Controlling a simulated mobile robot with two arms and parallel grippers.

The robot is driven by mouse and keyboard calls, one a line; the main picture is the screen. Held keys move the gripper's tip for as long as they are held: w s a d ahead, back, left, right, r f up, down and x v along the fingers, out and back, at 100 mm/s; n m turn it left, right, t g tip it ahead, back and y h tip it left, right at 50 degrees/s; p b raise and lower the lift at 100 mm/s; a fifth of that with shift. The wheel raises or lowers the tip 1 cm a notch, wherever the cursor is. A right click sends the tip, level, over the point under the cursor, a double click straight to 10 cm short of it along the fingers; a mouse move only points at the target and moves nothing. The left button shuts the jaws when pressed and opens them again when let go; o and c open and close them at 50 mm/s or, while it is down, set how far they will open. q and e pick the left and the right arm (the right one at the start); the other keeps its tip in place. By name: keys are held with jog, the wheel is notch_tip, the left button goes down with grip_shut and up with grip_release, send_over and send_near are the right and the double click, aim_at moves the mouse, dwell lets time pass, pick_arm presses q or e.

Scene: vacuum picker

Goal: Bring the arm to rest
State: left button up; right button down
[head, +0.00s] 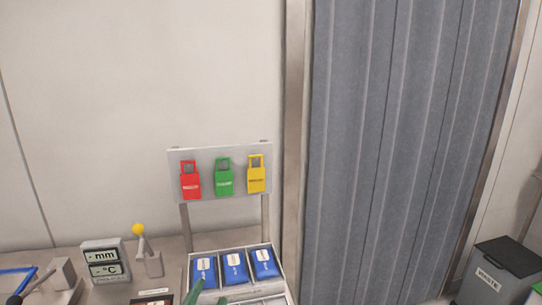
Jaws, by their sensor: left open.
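My left gripper (207,295) is at the bottom edge of the head view. Only what look like its two green fingertips show, spread apart with nothing seen between them. They are in front of the near end of a grey tray (281,272) that holds blue packets (235,268). The rest of the left arm is out of the picture. My right gripper is not in view.
A board (236,158) with red, green and yellow tags stands behind the tray. Left of it are a display block (104,261) and a yellow-knobbed lever (139,230). A waste bin (495,274) stands at the right, beside a grey curtain (400,150).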

pick_arm(q)
jog(key=s+a+f+n+g+y, duration=0.1)
jog(key=s+a+f+n+g, duration=0.1)
jog(key=s+f, duration=0.1)
jog(key=s+a+f+n+g+y, duration=0.1)
jog(key=s+a+f+n+g, duration=0.1)
jog(key=s+f, duration=0.2)
jog(key=s+a+f+n+g+y, duration=0.1)
jog(key=s+a+f+n+g, duration=0.1)
jog(key=f, duration=0.5)
jog(key=shift+s+a+g, duration=0.3)
jog(key=shift+s+g, duration=0.3)
jog(key=shift+s, duration=0.05)
jog(key=s+a+f+n+g+h, duration=0.1)
jog(key=s+f+n+g, duration=0.2)
jog(key=s, duration=0.5)
jog(key=s+f+g, duration=0.4)
jog(key=s, duration=0.4)
notch_tip(320, 180, down, 25)
jog(key=g, duration=0.1)
jog(key=s+a+f+g+b, duration=0.1)
jog(key=s+a+f, duration=0.2)
jog(key=s+f, duration=1.5)
jog(key=shift+f+b, duration=0.3)
jog(key=shift+f, duration=0.3)
